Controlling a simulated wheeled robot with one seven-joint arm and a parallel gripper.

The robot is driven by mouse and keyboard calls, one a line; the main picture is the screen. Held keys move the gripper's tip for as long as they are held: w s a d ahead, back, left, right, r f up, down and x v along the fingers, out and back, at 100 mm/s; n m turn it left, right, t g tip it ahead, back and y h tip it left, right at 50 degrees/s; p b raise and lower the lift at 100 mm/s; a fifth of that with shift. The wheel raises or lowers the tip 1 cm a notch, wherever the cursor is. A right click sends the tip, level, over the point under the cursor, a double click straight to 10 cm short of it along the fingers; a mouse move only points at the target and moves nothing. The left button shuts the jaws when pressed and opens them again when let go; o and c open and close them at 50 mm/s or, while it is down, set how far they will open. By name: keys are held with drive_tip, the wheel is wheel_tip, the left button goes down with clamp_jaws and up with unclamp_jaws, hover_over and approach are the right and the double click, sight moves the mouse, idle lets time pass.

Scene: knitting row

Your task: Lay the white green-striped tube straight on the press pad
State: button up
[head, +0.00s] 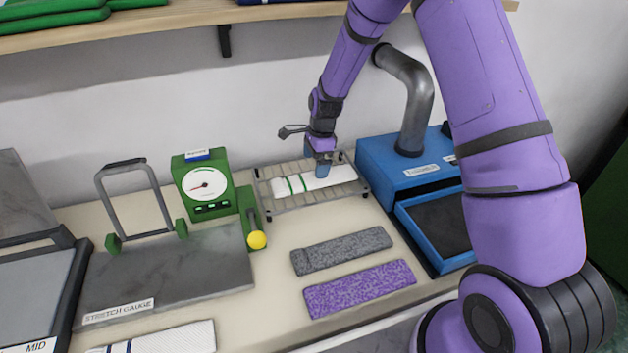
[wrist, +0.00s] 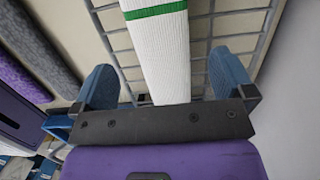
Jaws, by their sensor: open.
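The white green-striped tube (head: 312,181) lies flat on a wire rack (head: 345,191) near the wall. It also shows in the wrist view (wrist: 158,50), with one green stripe in sight. My gripper (head: 320,170) is over the right part of the tube, away from the stripes. In the wrist view its blue fingers are apart, one on each side of the tube, and I see a gap beside each finger. A grey pad labelled MID (head: 35,285) lies at the far left with a raised grey plate behind it; I cannot tell for sure that it is the press pad.
A stretch gauge plate (head: 170,275) with an upright handle and a green dial (head: 205,186) stand between rack and pad. Grey (head: 342,251) and purple (head: 360,288) tubes lie in front.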

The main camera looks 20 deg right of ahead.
sight(314, 180)
drive_tip(key=shift+a+f, duration=0.15)
drive_tip(key=shift+f, duration=2.65)
drive_tip(key=c, duration=0.9)
